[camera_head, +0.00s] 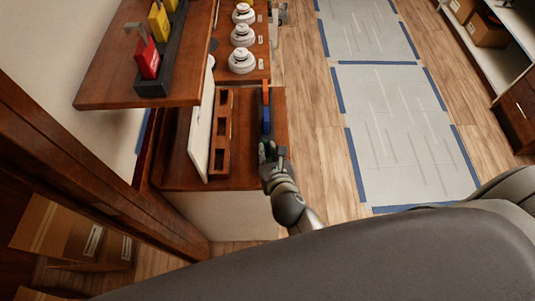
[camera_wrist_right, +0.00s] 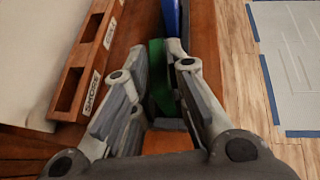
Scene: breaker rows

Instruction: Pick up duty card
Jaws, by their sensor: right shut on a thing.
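My right gripper (camera_head: 269,150) is over the front edge of the wooden counter, near a line of thin upright coloured cards. In the right wrist view, its fingers (camera_wrist_right: 163,88) are closed around a green card (camera_wrist_right: 157,78). A blue card (camera_head: 266,121) stands just beyond the fingertips and also shows in the wrist view (camera_wrist_right: 171,18). An orange card (camera_head: 266,98) is farther back in the same line. I cannot read which one is the duty card. The fingers hide part of the green card. My left gripper is not in view.
A wooden slotted rack (camera_head: 221,135) with labels stands left of the cards, beside a white panel (camera_head: 201,130). White round detectors (camera_head: 242,61) stand behind. An upper shelf (camera_head: 105,82) holds red and yellow padlocks. Taped floor sheets (camera_head: 395,125) lie to the right.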

